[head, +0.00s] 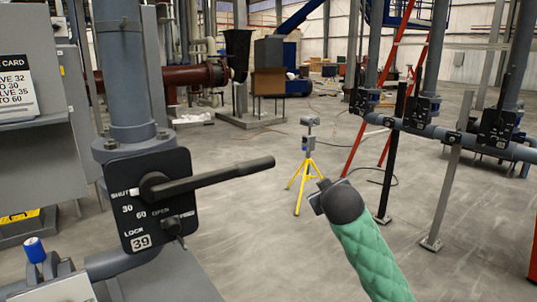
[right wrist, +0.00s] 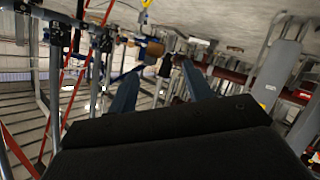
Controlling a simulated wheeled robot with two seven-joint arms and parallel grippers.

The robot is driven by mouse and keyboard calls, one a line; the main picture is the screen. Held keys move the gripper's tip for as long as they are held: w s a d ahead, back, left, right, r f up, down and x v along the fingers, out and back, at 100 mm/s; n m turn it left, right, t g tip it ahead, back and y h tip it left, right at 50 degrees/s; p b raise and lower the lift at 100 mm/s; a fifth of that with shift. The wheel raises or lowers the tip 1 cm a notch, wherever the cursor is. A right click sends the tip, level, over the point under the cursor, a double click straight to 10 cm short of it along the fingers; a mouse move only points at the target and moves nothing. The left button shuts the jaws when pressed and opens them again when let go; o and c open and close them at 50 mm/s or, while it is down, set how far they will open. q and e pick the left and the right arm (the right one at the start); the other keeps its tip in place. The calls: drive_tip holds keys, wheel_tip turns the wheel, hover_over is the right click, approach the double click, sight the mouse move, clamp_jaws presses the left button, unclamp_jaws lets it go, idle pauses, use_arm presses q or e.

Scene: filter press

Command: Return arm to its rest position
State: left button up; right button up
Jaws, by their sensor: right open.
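My right arm, in a green padded sleeve (head: 370,250), reaches up from the bottom right in the head view. It ends in a dark rounded wrist, with my right gripper (head: 317,198) mostly hidden beyond it. In the right wrist view the two blue-grey fingers of the right gripper (right wrist: 160,88) stand apart with nothing held between them. In the head view a valve with a black plate (head: 150,200) marked 39 is at left. Its black handle (head: 215,177) points right. The right gripper is right of the handle's end, apart from it in the picture. My left gripper is not in view.
A grey vertical pipe (head: 122,70) rises above the valve, beside a grey cabinet (head: 35,155). A yellow tripod (head: 303,180) stands on the floor beyond my right gripper. A red ladder (head: 392,70) and a horizontal pipe with valves (head: 440,132) are at right. Open concrete floor (head: 250,240) lies between.

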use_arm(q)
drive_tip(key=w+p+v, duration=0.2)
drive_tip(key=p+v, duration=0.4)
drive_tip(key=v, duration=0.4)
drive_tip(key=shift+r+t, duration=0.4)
use_arm(e)
drive_tip(key=s+f+m+g, duration=0.1)
drive_tip(key=s+f+g, duration=0.3)
drive_tip(key=s+f, duration=0.9)
drive_tip(key=s+a+f+m+g+y, duration=0.1)
drive_tip(key=s+f+g, duration=0.2)
drive_tip(key=s+f, duration=0.9)
drive_tip(key=s+a+f+m+g+y, duration=0.1)
drive_tip(key=s+f+g, duration=0.3)
drive_tip(key=s+f, duration=0.9)
drive_tip(key=s, duration=1)
drive_tip(key=shift+s+f+g, duration=0.3)
drive_tip(key=shift+f, duration=0.05)
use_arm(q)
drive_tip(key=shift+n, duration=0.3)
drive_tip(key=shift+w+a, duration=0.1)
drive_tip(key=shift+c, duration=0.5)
use_arm(e)
drive_tip(key=shift+d, duration=0.1)
